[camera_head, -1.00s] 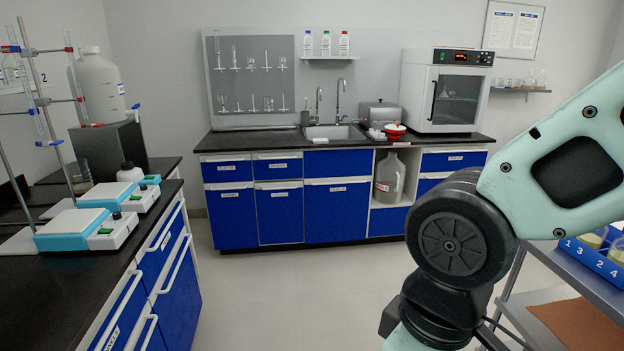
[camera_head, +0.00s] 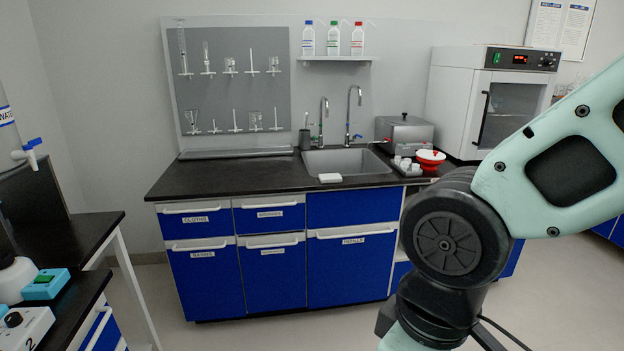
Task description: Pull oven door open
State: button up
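The oven (camera_head: 454,104) is a white box on the right end of the back counter. Its control panel with a red display (camera_head: 520,59) faces front. Its door (camera_head: 510,112) has a dark window and looks shut. A dark vertical handle (camera_head: 484,118) is on the door's left side. My arm crosses the right of the view, in front of the counter and below the oven, and hides the oven's lower right part. My gripper is outside the view.
The back counter (camera_head: 240,182) holds a sink (camera_head: 345,162), a grey metal bath (camera_head: 404,131) and a red-and-white item (camera_head: 431,157) left of the oven. A dark-topped side bench (camera_head: 75,232) stands at left. Clear floor lies between bench and counter.

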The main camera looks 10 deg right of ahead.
aim_at(501, 103)
jog(key=i+z, duration=0.25)
jog(key=i, duration=0.6)
jog(key=i+j+z, duration=0.1)
jog(key=i+z, duration=0.2)
jog(key=i, duration=0.55)
